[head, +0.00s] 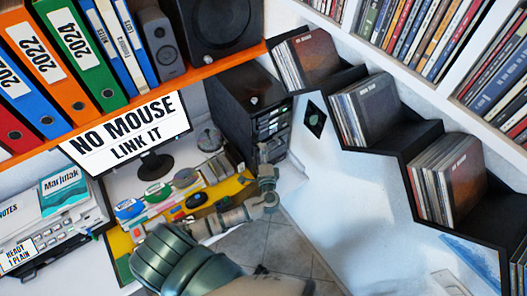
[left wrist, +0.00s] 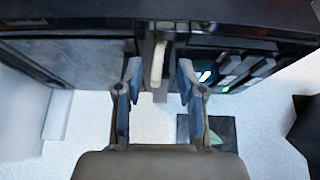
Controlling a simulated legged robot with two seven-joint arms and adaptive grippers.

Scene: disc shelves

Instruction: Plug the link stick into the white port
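A black computer tower (head: 238,108) stands on the desk, with small lit slots on its front side. My left gripper (head: 264,152) is right in front of it. In the left wrist view, the tower's dark face (left wrist: 80,65) fills the upper part. A pale cream stick (left wrist: 158,62), which looks like the link stick, shows between the fingers of my left gripper (left wrist: 159,72). The fingers are spread, with a gap on each side of the stick. I cannot tell whether the stick sits in a port. Lit slots (left wrist: 205,76) are right of the fingers. I cannot make out the white port. My right gripper is not in view.
A monitor (head: 128,130) reads "NO MOUSE LINK IT". An orange shelf (head: 215,65) with binders hangs above. Stepped black shelves (head: 412,137) with discs run along the right.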

